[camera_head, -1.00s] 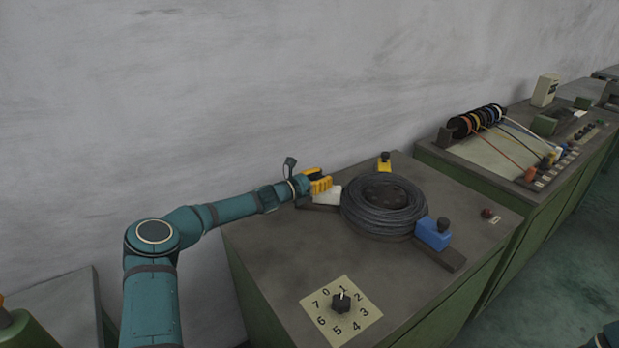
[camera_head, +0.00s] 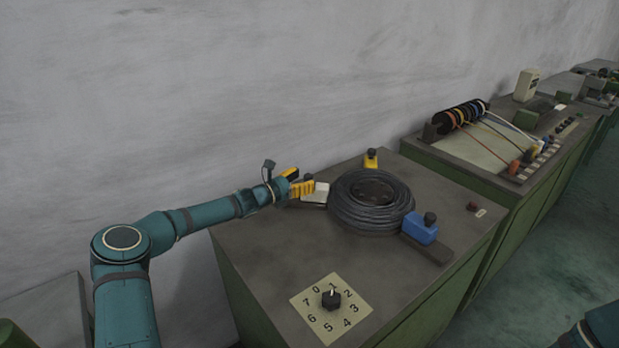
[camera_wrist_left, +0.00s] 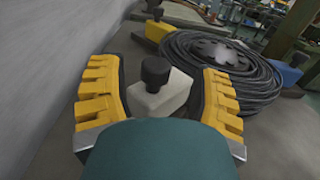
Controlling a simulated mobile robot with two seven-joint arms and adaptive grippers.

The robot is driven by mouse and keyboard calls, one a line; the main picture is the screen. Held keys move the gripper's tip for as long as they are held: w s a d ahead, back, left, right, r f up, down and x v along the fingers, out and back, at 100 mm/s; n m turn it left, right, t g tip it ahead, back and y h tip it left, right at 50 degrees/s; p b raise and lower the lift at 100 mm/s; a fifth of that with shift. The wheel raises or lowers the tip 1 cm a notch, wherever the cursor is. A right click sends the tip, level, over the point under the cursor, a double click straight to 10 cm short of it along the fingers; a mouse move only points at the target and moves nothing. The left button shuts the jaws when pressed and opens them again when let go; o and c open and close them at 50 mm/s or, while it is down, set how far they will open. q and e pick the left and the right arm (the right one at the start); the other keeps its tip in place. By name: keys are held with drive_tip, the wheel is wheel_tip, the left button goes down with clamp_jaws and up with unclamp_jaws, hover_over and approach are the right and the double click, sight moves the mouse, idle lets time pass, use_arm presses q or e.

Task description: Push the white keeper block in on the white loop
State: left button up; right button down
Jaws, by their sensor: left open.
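The white keeper block (camera_head: 317,194) with a black knob sits at the left side of a dark grey coil (camera_head: 350,215) on the green cabinet's top. In the left wrist view the block (camera_wrist_left: 160,97) stands upright between the two yellow fingers, with gaps at both sides. I cannot tell whether it touches the coil. My left gripper (camera_head: 303,182) is open around the block's near end; it also fills the left wrist view (camera_wrist_left: 163,95). No white loop can be made out by the block. Part of my right arm shows at the bottom right; its gripper is out of view.
A yellow block (camera_head: 371,160) stands behind the coil and a blue block (camera_head: 420,229) at its right. A numbered dial (camera_head: 331,300) is at the front. A red button (camera_head: 472,206) is at the right. A second machine (camera_head: 455,155) stands further right. The wall is close behind.

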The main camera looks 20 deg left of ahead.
use_arm(q)
drive_tip(key=v, duration=0.9)
